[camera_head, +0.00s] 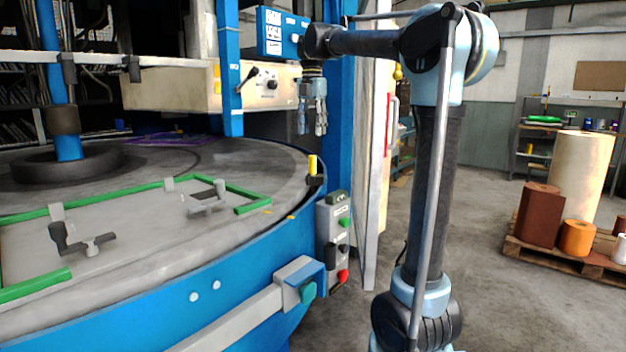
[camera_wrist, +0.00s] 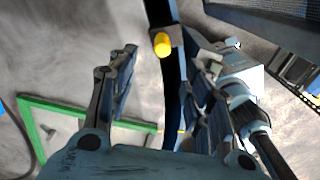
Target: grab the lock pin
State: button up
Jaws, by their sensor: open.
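The lock pin, a yellow upright knob (camera_head: 312,165) in a black bracket, stands at the right rim of the round table. My gripper (camera_head: 312,131) hangs above it, fingers pointing down, with a gap between the fingertips and the knob. In the wrist view the yellow knob (camera_wrist: 162,44) shows beyond the open fingers, between them but a little past their tips. My gripper (camera_wrist: 167,60) is open and empty there. The pin's lower part is hidden in its bracket.
The round grey table (camera_head: 235,165) carries a green-edged plate (camera_head: 130,240) with clamp handles. A blue post (camera_head: 229,70) and a control box (camera_head: 272,88) stand left of my gripper. A button panel (camera_head: 338,240) is below right of the pin.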

aim_at(313, 162)
jog(key=f, duration=1.2)
jog(key=shift+w+d+f, duration=0.1)
jog(key=shift+d+f, duration=0.15)
grip_shut()
